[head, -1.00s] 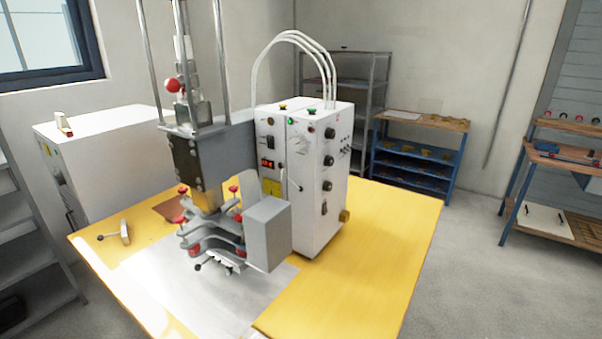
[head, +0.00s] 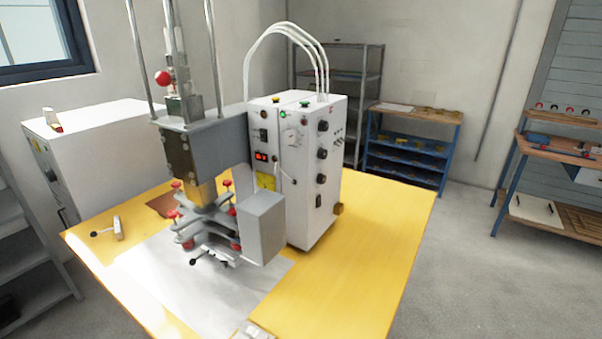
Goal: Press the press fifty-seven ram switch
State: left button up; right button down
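The press (head: 207,150) stands on a yellow table, with a grey head between upright rods and a clamp fixture with red knobs (head: 205,220) under it. A white control box (head: 312,180) stands right of it, with a red lit display (head: 261,156), a black rocker switch (head: 263,136), several black knobs and coloured buttons on top. I cannot read any label, so I cannot tell which control is the ram switch. A small pale box (head: 255,331) shows at the table's front edge, partly cut off by the frame. Neither gripper is in view.
The yellow table (head: 375,240) is bare to the right of the control box. A white cabinet (head: 95,150) stands behind left. A grey shelf (head: 30,250) is at the left, a blue rack (head: 408,150) at the back and a workbench (head: 560,150) at the right. Floor is open at right.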

aim_at(263, 134)
jog(key=z, duration=2.15)
jog(key=k, duration=0.6)
jog(key=u, duration=1.1)
